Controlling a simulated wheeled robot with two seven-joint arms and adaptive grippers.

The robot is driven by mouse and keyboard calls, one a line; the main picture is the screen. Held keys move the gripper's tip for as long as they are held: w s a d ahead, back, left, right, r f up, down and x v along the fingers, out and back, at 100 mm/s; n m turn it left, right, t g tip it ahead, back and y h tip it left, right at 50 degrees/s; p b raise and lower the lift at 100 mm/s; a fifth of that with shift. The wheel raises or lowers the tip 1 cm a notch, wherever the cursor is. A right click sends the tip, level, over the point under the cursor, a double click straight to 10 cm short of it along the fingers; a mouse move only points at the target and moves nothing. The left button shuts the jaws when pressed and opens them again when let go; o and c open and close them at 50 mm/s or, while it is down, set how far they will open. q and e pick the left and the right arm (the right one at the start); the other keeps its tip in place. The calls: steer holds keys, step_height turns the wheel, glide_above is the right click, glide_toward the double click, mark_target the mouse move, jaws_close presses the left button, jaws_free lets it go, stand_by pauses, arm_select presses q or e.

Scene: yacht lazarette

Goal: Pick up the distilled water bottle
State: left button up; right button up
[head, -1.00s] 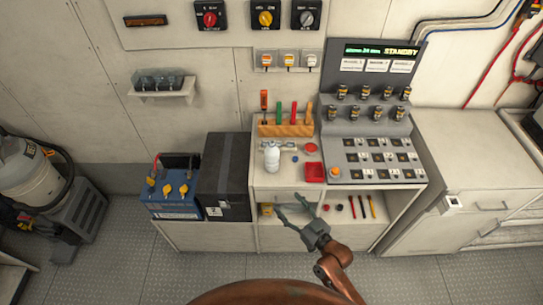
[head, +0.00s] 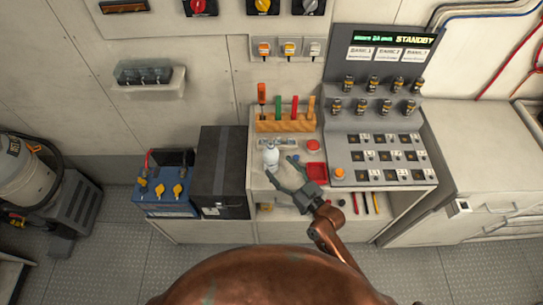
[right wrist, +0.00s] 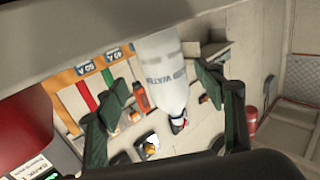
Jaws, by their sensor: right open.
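The distilled water bottle (head: 270,156) is white and stands upright on the left part of the workbench top, in front of the tool rack. In the right wrist view the bottle (right wrist: 162,78) shows part of a "WATER" label and lies between the two spread fingers, with gaps at both sides. My right gripper (head: 281,169) is open and empty, its fingertips close to the bottle from the front right. It also shows open in the right wrist view (right wrist: 163,88). My left gripper is not in view.
A wooden rack (head: 286,124) with coloured-handled tools stands behind the bottle. A red tray (head: 316,171) and a red button (head: 313,145) lie to its right. A black box (head: 221,170) and a blue battery (head: 165,195) stand left of the bench.

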mark_target(276, 166)
steer(key=x, duration=0.4)
steer(key=shift+a+f, duration=0.25)
steer(key=shift+a, duration=0.2)
steer(key=shift+w+a, duration=0.25)
steer(key=shift+w, duration=0.1)
steer(key=shift+w+a, duration=0.1)
steer(key=shift+w, duration=0.05)
steer(key=c, duration=1.5)
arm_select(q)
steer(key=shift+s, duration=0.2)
arm_select(e)
steer(key=shift+c, duration=0.4)
steer(key=shift+r, duration=0.15)
